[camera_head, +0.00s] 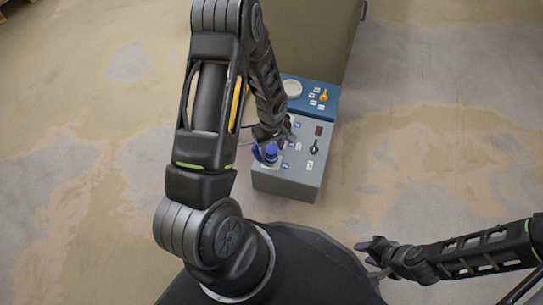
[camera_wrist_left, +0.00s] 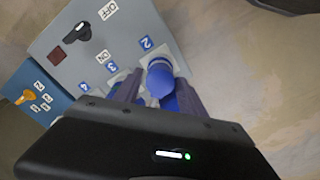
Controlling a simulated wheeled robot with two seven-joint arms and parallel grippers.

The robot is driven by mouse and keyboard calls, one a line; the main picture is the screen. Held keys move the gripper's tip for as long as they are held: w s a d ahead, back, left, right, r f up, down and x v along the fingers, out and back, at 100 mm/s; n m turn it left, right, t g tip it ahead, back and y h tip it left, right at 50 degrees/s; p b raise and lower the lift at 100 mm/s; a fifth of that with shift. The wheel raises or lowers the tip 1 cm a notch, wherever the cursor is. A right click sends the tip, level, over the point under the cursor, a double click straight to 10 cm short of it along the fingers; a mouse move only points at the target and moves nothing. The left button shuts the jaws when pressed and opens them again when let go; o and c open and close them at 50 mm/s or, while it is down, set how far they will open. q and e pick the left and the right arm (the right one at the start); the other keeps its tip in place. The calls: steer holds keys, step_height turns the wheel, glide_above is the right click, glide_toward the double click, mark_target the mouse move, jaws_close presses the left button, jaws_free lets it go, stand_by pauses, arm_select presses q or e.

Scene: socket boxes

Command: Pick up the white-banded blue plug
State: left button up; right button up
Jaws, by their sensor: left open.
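The blue plug (camera_head: 271,152) stands at the near left part of the grey socket box (camera_head: 285,184), by the socket labelled 2. In the left wrist view the plug (camera_wrist_left: 160,76) shows its rounded blue end, with a paler band near the top. My left gripper (camera_wrist_left: 158,92) is open, with one finger on each side of the plug; I cannot tell whether they touch it. The head view shows my left gripper (camera_head: 272,141) over the box, partly covering the plug. My right gripper (camera_head: 376,256) is at the lower right, away from the box.
The grey box carries a black switch (camera_wrist_left: 77,34), a dark red square (camera_wrist_left: 57,55) and sockets labelled 3 and 4. A blue box (camera_head: 325,94) with an orange switch (camera_head: 323,96) adjoins it behind. A large olive block (camera_head: 310,35) stands beyond. The floor on the right is clear.

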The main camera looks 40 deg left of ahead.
arm_select(q)
steer(key=shift+f, duration=0.75)
steer(key=shift+c, duration=0.2)
steer(key=shift+r, duration=0.1)
jaws_close()
